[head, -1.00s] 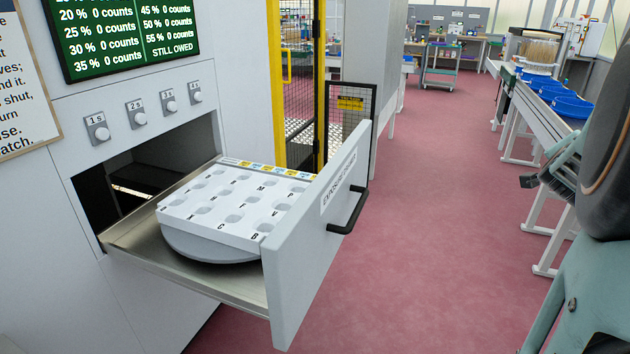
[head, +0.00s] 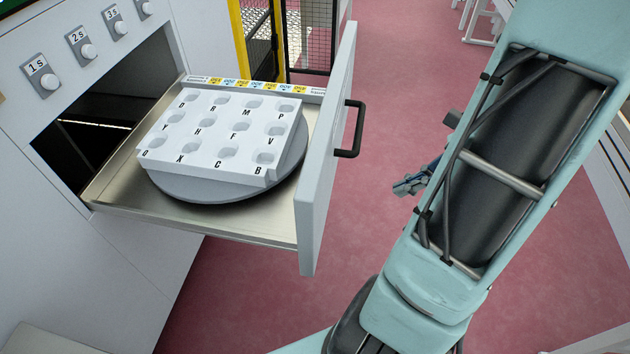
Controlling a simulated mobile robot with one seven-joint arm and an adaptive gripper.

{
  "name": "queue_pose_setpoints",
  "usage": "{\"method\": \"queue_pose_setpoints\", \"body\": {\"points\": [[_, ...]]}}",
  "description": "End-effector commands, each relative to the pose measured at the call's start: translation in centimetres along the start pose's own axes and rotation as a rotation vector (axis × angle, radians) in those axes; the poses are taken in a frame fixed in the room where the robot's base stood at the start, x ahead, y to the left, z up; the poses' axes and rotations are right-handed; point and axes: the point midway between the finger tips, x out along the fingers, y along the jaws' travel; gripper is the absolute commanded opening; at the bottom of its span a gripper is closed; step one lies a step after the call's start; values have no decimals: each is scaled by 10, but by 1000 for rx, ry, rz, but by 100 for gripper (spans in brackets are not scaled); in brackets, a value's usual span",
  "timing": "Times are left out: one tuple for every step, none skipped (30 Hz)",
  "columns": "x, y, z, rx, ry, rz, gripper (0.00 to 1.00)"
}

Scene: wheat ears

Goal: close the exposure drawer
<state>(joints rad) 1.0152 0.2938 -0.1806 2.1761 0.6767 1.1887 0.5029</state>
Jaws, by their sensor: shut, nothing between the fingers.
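The exposure drawer (head: 318,170) stands pulled out of the white cabinet (head: 100,255), its front panel well away from the dark opening. A black bar handle (head: 351,130) is on the outer face of the panel. Inside, a white lettered block (head: 188,142) with several hollows sits on a round grey turntable (head: 225,190). My gripper (head: 402,188) shows small to the right of the drawer front, partly hidden behind my arm. Its fingers look shut and empty, and it appears apart from the handle and panel.
Knobs (head: 88,51) marked with seconds line the cabinet face above the opening. A yellow-framed mesh guard (head: 310,30) stands behind the drawer. Open red floor (head: 400,60) lies to the right of the drawer. My arm covers much of the right side.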

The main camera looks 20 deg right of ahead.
Motion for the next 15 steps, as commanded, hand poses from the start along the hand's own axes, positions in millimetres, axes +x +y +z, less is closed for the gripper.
{"method": "queue_pose_setpoints", "body": {"points": [[-4, 6, 8, 24, -40, 9, 0], [-4, 8, 11, 33, -59, 14, 0], [-4, 11, 15, 42, -78, 20, 0], [-4, 12, 17, 46, -89, 23, 0], [-4, 13, 18, 49, -96, 26, 0], [-2, 14, 19, 52, -102, 28, 0], [0, 14, 20, 52, -104, 29, 0], [3, 14, 20, 53, -105, 29, 0], [7, 14, 21, 52, -105, 29, 0], [12, 14, 21, 52, -104, 29, 0], [17, 15, 22, 51, -105, 30, 0], [24, 16, 22, 51, -103, 31, 0], [30, 15, 23, 51, -104, 31, 0], [36, 15, 23, 50, -104, 30, 0], [45, 16, 24, 50, -104, 32, 0]]}}
